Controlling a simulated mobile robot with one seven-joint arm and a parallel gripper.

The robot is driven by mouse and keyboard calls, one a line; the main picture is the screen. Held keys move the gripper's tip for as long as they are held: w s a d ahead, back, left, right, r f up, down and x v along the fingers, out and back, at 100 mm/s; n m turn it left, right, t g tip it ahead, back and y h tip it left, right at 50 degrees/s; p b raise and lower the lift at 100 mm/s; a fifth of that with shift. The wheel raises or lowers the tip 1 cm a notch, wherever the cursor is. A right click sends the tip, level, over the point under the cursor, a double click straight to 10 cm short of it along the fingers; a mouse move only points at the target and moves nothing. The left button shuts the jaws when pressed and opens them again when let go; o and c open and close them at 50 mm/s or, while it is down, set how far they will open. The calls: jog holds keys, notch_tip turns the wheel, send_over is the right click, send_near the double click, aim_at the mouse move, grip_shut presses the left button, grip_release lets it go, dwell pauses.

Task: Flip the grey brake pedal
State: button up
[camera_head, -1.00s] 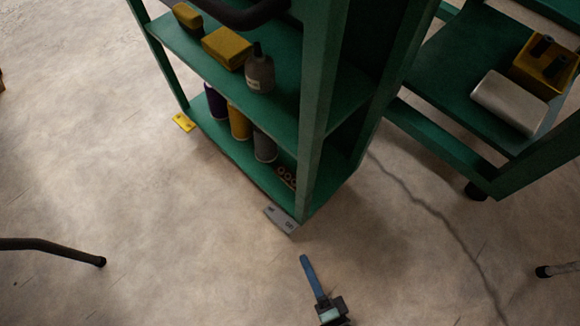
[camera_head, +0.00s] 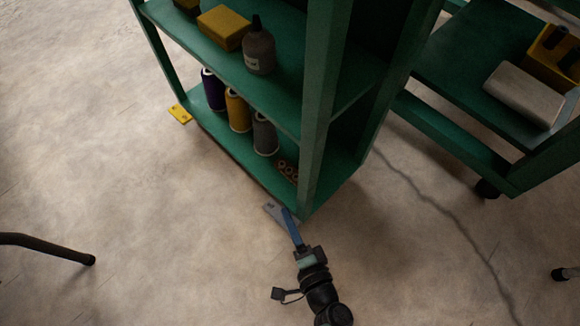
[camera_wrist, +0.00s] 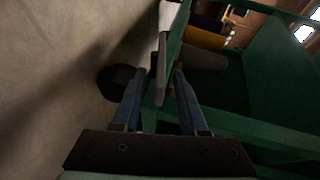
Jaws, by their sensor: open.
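The grey brake pedal (camera_head: 270,210) is a small flat plate low at the front right corner of the green shelf unit. My gripper (camera_head: 286,212) has come down to it, and its blue fingers cover part of the pedal in the head view. In the wrist view the pedal (camera_wrist: 161,75) shows as a thin grey plate seen edge-on, between the two open blue fingers (camera_wrist: 152,82). I cannot tell whether either finger touches it. A dark round wheel (camera_wrist: 112,80) sits just left of the left finger.
The green shelf unit (camera_head: 316,110) holds several thread spools, a bottle (camera_head: 259,50) and a yellow box (camera_head: 224,28). A yellow pedal (camera_head: 180,114) is at its left corner. A second green rack (camera_head: 450,125) stands at right. The floor in front is clear.

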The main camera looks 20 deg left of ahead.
grip_shut()
jog(key=shift+s+f+m+t+y, duration=0.1)
jog(key=shift+f+m+t+y, duration=0.2)
jog(key=shift+t+y, duration=0.35)
jog(key=shift+f+m+t+y, duration=0.3)
jog(key=shift+t+y, duration=0.15)
jog(key=shift+y, duration=0.3)
jog(key=shift+d, duration=0.1)
grip_release()
jog(key=v, duration=0.7)
jog(key=shift+s+d, duration=0.2)
